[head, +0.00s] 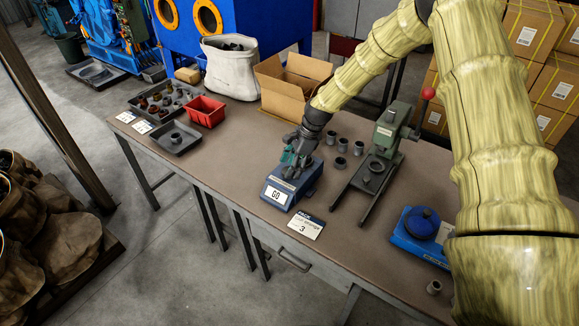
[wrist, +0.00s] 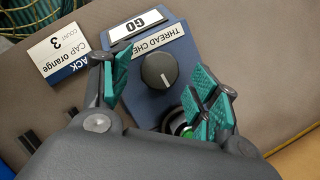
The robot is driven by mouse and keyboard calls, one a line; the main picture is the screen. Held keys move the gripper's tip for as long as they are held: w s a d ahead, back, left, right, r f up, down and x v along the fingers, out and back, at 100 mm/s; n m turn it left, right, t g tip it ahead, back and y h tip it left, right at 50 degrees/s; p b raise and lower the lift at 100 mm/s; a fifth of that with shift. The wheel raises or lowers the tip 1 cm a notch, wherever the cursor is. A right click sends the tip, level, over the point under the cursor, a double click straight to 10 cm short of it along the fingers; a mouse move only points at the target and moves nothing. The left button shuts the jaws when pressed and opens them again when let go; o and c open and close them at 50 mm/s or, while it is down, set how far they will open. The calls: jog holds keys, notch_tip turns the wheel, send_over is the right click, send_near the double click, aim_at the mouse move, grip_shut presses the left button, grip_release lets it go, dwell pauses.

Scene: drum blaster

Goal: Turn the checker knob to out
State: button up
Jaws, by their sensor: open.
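The thread checker is a blue box (head: 291,187) on the workbench, with a white display reading GO (head: 276,196). In the wrist view its box (wrist: 185,50) carries the same GO display (wrist: 138,28) and a label starting "THREAD CHE". Its round dark knob (wrist: 159,70) shows there with a small white mark towards the lower right of the picture. My gripper (head: 297,147) is at the box's rear in the head view. In the wrist view my gripper (wrist: 163,90) is open, with teal pads on both sides of the knob, apart from it. A green-lit round part (wrist: 186,131) is partly hidden by the right finger.
A card reading "CAP orange 3" (head: 306,226) lies in front of the box. A green press (head: 385,135) and several grey cups stand to the right. A red bin (head: 205,111), a dark tray (head: 175,139) and an open carton (head: 288,88) are behind left.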

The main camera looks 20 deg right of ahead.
jog(key=shift+x, duration=0.8)
jog(key=shift+c, duration=0.2)
jog(key=c, duration=1)
jog(key=shift+o, duration=0.2)
